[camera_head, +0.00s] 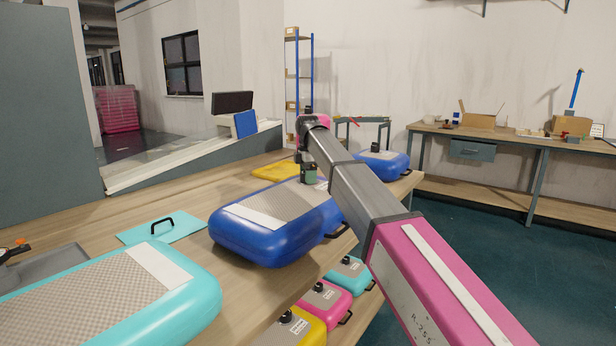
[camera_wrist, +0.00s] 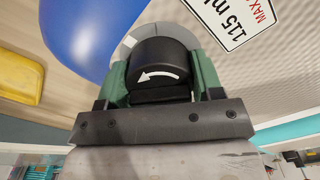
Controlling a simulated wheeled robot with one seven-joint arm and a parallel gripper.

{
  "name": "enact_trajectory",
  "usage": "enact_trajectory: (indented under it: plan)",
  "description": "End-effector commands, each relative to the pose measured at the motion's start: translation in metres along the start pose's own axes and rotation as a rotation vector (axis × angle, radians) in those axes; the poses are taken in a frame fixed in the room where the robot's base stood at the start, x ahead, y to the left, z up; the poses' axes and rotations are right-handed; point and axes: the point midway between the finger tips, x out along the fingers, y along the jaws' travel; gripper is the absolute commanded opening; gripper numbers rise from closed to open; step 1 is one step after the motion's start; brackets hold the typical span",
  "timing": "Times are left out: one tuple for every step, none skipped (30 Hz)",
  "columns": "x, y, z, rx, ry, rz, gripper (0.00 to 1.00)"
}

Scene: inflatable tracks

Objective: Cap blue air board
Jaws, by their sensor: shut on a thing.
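The large blue air board (camera_head: 262,248) lies on the wooden table in the head view, with a pale textured top pad and a black side handle. My gripper (camera_head: 309,174) is over the far end of this board. In the wrist view, its green fingers are shut on a black round cap (camera_wrist: 158,52) with a white curved arrow. A grey ring (camera_wrist: 125,45) with a white mark shows behind the cap, at the board's valve. I cannot tell if the cap is seated. The board's blue side (camera_wrist: 85,35) and its label (camera_wrist: 235,15) also show there.
A cyan air board (camera_head: 175,310) fills the near left, with a cyan handled panel (camera_head: 160,229) behind it. A smaller blue board (camera_head: 385,163) and a yellow piece (camera_head: 276,170) lie farther back. Several small boards (camera_head: 322,300) sit on a lower level at front. A workbench (camera_head: 490,138) stands right.

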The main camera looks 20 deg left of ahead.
Motion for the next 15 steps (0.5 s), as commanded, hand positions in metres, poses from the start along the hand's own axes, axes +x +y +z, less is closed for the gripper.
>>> enact_trajectory:
  plan:
    - [-0.0001, 0.0001, 0.0000, 0.001, 0.000, 0.000, 0.38]
    - [-0.0001, 0.0001, 0.0000, 0.001, 0.000, 0.000, 0.38]
    - [-0.0001, 0.0001, 0.0000, -0.004, 0.000, 0.000, 0.38]
    - [-0.0001, 0.0001, 0.0000, -0.014, 0.000, 0.000, 0.38]
    - [-0.0001, 0.0000, 0.0000, -0.029, 0.000, 0.000, 0.38]
    - [-0.0001, 0.0000, 0.0000, -0.061, 0.000, 0.000, 0.38]
    - [-0.0001, 0.0000, 0.0000, -0.091, 0.000, 0.000, 0.38]
    - [-0.0001, 0.0000, 0.0000, -0.125, 0.000, 0.000, 0.38]
    - [-0.0001, 0.0000, 0.0000, -0.172, 0.000, 0.000, 0.38]
    - [-0.0001, 0.0000, 0.0000, -0.208, 0.000, 0.000, 0.38]
    - [-0.0001, 0.0000, 0.0000, -0.242, 0.000, 0.000, 0.38]
    - [-0.0001, 0.0000, 0.0000, -0.283, 0.000, 0.000, 0.38]
    - [0.0000, 0.0000, 0.0000, -0.311, 0.000, 0.000, 0.38]
    - [0.0000, 0.0000, 0.0000, -0.336, 0.000, 0.000, 0.38]
    - [0.0000, 0.0000, 0.0000, -0.362, 0.000, 0.000, 0.38]
